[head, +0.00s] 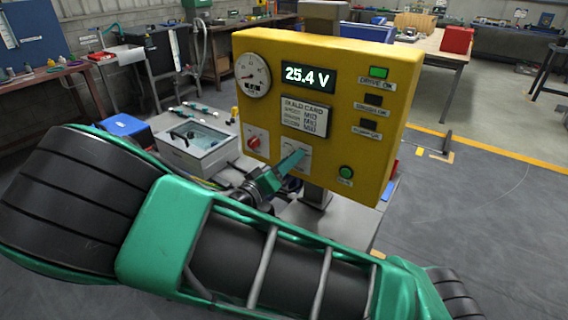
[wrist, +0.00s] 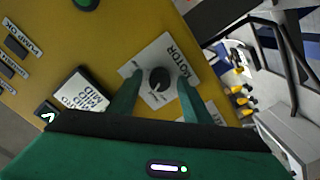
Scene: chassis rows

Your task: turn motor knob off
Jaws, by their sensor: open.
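The motor knob (wrist: 160,79) is a small round black knob on a white plate marked MOTOR (wrist: 160,47), on the yellow panel (wrist: 110,30). My gripper (wrist: 158,82) is open, with one green finger on each side of the knob. A gap shows between each finger and the knob; I cannot tell how deep the fingertips reach. In the head view my gripper (head: 291,163) is at the lower middle of the yellow panel (head: 345,70) and hides the knob. I cannot read the knob's setting.
The panel carries a gauge (head: 252,76), a 25.4 V display (head: 308,76), a build card (head: 305,116), a red knob (head: 253,142) left of my gripper and a green button (head: 346,172) to its right. A green lamp (head: 378,72) shows by DRIVE OK. A grey box (head: 195,145) stands left.

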